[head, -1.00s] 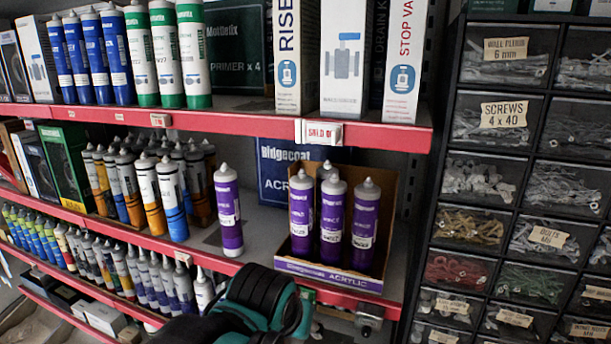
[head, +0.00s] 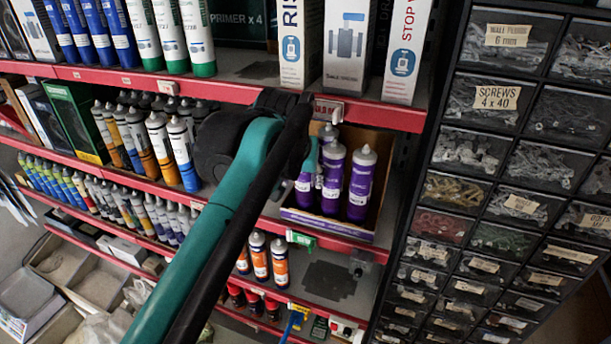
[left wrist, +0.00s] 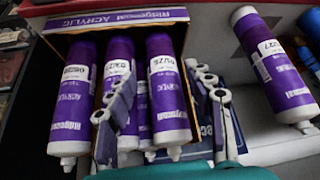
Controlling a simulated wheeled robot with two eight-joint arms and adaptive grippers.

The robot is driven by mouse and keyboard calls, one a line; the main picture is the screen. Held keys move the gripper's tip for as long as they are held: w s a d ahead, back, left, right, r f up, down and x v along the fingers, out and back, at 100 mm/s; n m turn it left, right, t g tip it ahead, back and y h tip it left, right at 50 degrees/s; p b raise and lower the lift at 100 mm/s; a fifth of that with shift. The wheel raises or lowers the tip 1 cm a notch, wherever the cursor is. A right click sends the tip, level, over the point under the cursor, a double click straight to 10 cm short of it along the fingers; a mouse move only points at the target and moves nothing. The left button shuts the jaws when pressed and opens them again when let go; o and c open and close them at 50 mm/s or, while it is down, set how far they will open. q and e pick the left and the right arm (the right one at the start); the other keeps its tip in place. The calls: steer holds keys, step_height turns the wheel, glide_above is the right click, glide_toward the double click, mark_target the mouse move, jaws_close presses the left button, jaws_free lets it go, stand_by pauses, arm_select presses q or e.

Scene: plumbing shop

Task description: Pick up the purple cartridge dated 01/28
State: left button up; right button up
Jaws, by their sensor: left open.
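The purple cartridge whose label appears to read 01/28 (left wrist: 166,92) stands in an open display box in the left wrist view. In the head view it seems to be the left one in the box (head: 303,187), its top hidden by my gripper. My left gripper (left wrist: 165,85) is open, with one finger on each side of this cartridge in the wrist view; I cannot tell whether they touch. In the head view my left gripper (head: 309,152) is at the box, mostly hidden behind its own wrist. My right gripper is not in view.
Other purple cartridges (head: 360,187) stand close by in the display box (head: 325,222). A separate purple cartridge (left wrist: 272,65) stands outside it. The red-edged upper shelf (head: 375,111) lies above, and a drawer cabinet (head: 480,190) stands at right.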

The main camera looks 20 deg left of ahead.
mark_target(303, 176)
arm_select(q)
steer(key=shift+w+a, duration=0.25)
steer(key=shift+w, duration=0.65)
steer(key=p+x, duration=0.1)
steer(key=x, duration=0.4)
steer(key=shift+s+d, duration=0.1)
jaws_close()
steer(key=shift+r, duration=0.2)
